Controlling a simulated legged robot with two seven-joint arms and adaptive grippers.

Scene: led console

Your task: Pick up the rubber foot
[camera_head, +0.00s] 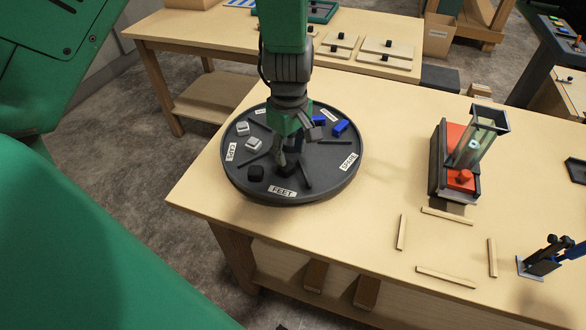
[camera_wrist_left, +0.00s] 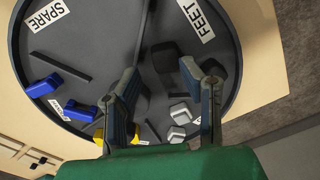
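A black rubber foot (camera_head: 256,173) lies in the FEET section of the round dark tray (camera_head: 330,188). In the left wrist view, one black foot (camera_wrist_left: 166,56) shows beyond and between the fingertips, and a second one (camera_wrist_left: 212,68) lies just right of the right finger. My left gripper (camera_head: 289,165) points down over the FEET section. It also shows in the left wrist view (camera_wrist_left: 160,72), with its fingers apart and nothing held between them. In the head view the gripper partly hides the foot under it. My right gripper is not in view.
The tray has thin dividers; blue blocks (camera_head: 340,127), light grey caps (camera_head: 253,144) and a yellow piece (camera_wrist_left: 99,136) lie in other sections. A red and grey fixture (camera_head: 456,150) with a clear chute stands to the right. Wooden strips (camera_head: 446,277) lie on the table (camera_head: 390,185).

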